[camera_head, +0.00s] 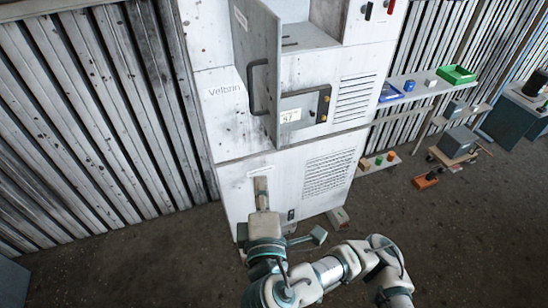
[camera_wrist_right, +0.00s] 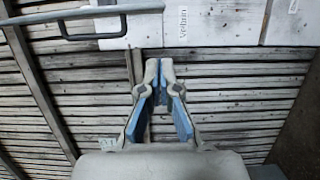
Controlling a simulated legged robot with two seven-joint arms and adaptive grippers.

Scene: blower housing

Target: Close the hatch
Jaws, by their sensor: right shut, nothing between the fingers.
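The hatch (camera_head: 262,45) is a pale grey panel on the white Velbrin housing (camera_head: 222,125). It stands swung open, seen nearly edge-on, with a dark bar handle (camera_head: 252,88) on its left face. The opening beside it shows a grey ledge inside. My right gripper (camera_head: 261,184) is low in front of the housing's lower panel, below the hatch and apart from the handle. In the right wrist view the gripper (camera_wrist_right: 165,66) is shut and empty, and a dark bar (camera_wrist_right: 95,14), likely the handle, crosses the upper left. My left gripper is not in view.
Shelves with a green bin (camera_head: 457,74) and small blocks stand at the right. A corrugated wall (camera_head: 90,110) is at the left.

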